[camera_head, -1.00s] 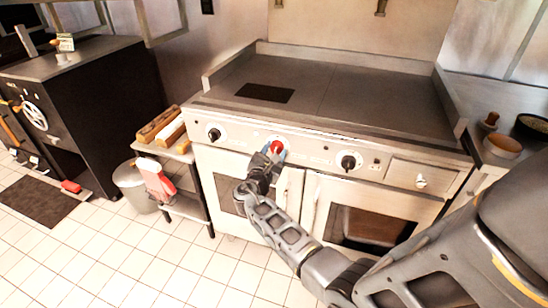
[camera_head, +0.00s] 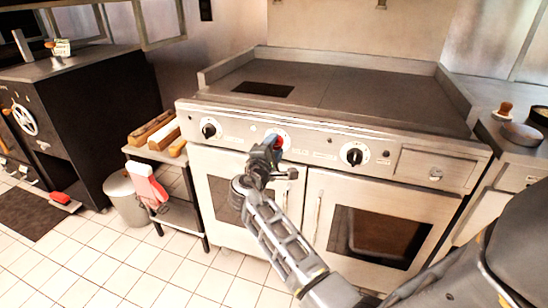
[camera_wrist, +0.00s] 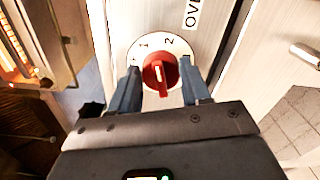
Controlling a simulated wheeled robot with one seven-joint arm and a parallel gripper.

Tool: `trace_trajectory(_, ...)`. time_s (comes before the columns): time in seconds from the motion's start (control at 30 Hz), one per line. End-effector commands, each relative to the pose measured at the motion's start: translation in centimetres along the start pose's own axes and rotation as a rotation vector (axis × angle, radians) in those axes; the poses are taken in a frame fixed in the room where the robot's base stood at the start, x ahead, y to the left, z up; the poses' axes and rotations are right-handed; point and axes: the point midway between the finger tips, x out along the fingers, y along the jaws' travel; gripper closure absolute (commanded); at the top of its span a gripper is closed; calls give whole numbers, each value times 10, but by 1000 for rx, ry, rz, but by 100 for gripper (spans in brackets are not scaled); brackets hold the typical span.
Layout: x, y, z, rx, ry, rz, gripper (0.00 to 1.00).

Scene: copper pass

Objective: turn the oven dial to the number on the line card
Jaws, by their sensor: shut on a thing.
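The red oven dial (camera_wrist: 160,73) sits on a round white plate on the oven's front panel. A white mark on the dial runs toward the picture's bottom. My gripper (camera_wrist: 161,92) has one blue-grey finger on each side of the dial and is shut on it.
Black knobs (camera_head: 210,129) and (camera_head: 354,155) flank the dial. Oven doors with handles (camera_head: 317,218) lie below. A low side table (camera_head: 160,155) and a grey bin (camera_head: 124,196) stand at left. Tiled floor is open in front.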

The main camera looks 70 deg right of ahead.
Motion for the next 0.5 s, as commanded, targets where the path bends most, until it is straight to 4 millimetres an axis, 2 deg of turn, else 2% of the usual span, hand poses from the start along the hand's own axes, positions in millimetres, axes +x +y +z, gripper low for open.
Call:
trace_trajectory(0.03,0,-7,-2,45,-1,1,83)
trace_trajectory(0.5,0,-9,-2,491,-1,0,83)
